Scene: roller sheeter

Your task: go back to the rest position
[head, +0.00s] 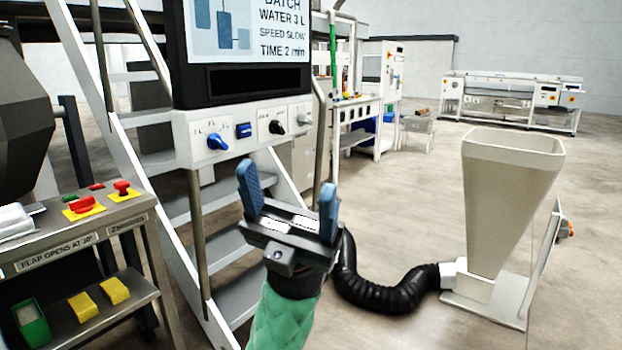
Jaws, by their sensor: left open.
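My left gripper (289,194) is in the lower middle of the head view, on a green-sleeved arm. Its two blue fingers stand wide apart and point up, with nothing between them. It shows in front of the white stairs, below a control panel (243,132) with blue and black knobs, and does not appear to touch them. My right gripper is not in view.
A table with red buttons (85,204) stands at the left; yellow sponges (84,305) lie on its shelf. White stairs (223,243) rise behind my gripper. A beige hopper (508,200) with a black hose (385,292) stands right. Floor beyond the hopper is open.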

